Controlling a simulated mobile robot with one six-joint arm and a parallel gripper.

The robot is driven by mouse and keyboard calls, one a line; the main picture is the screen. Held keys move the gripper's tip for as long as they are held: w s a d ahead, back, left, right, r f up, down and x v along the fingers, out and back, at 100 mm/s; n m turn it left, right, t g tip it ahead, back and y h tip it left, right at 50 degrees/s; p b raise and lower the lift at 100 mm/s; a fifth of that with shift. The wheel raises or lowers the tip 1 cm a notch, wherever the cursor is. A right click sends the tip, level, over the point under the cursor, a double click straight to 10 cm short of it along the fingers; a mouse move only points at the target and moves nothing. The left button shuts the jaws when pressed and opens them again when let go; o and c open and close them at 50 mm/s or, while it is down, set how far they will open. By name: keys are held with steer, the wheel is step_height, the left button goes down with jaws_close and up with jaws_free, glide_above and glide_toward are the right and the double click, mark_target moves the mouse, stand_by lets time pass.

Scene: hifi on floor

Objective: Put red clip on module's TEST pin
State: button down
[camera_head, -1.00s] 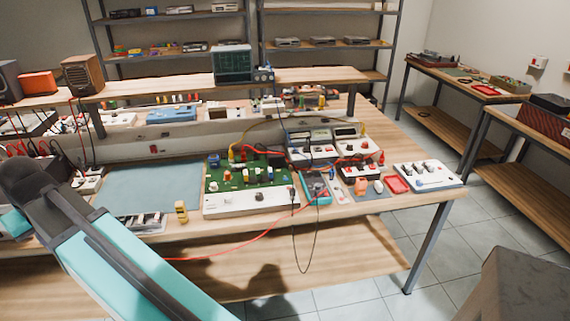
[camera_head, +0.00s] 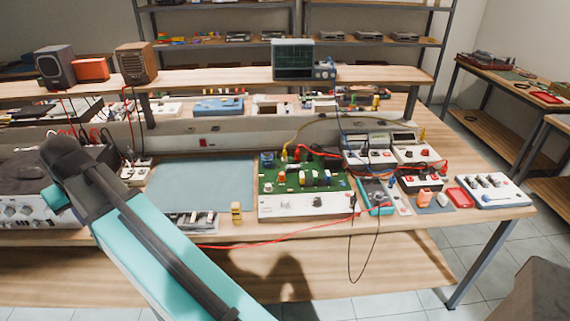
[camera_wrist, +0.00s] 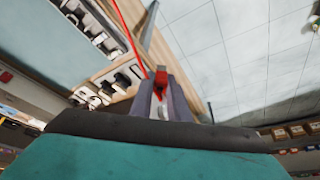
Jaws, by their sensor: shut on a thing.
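In the wrist view my gripper (camera_wrist: 160,90) is shut on the red clip (camera_wrist: 160,78), which stands up between its fingers. A red lead (camera_wrist: 128,38) rises near it. The module appears to be the green circuit board (camera_head: 300,180) with a white front panel (camera_head: 290,205) on the bench, right of my arm. I cannot tell which point on it is the TEST pin. The red lead also shows in the head view (camera_head: 265,242), hanging along the bench front towards the meters.
A teal multimeter (camera_head: 376,194) lies just right of the board, with a black lead looping below the bench edge. White instruments (camera_head: 412,150) stand behind it. A blue-grey mat (camera_head: 205,184) lies bare left of the board.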

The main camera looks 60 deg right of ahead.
stand_by(0.3)
steer(key=shift+d, duration=0.15)
steer(key=s+d+f+m+g+h+p, duration=0.1)
steer(key=s+d+m, duration=0.35)
steer(key=d, duration=0.95)
steer(key=s+d+f+m+g+h+p, duration=0.1)
steer(key=s+d+m+h, duration=0.3)
steer(key=d, duration=0.9)
steer(key=s+d+f+m+g+y+p, duration=0.15)
steer(key=d+m, duration=0.45)
steer(key=d, duration=0.8)
steer(key=s+d+f+m+g+p, duration=0.1)
steer(key=s+d+m, duration=0.5)
steer(key=s+d, duration=0.7)
steer(key=s+d+f+m+g+p, duration=0.1)
steer(key=s+d+f+m+g, duration=0.2)
steer(key=s+d+m, duration=0.4)
steer(key=s+d, duration=0.3)
steer(key=s, duration=0.4)
steer(key=s+d, duration=0.3)
steer(key=s, duration=0.4)
steer(key=shift+y+p, duration=0.35)
steer(key=shift+p, duration=0.05)
steer(key=shift+w+m, duration=0.1)
steer(key=shift+m, duration=0.15)
steer(key=shift+f+b, duration=1.45)
steer(key=shift+f, duration=1.45)
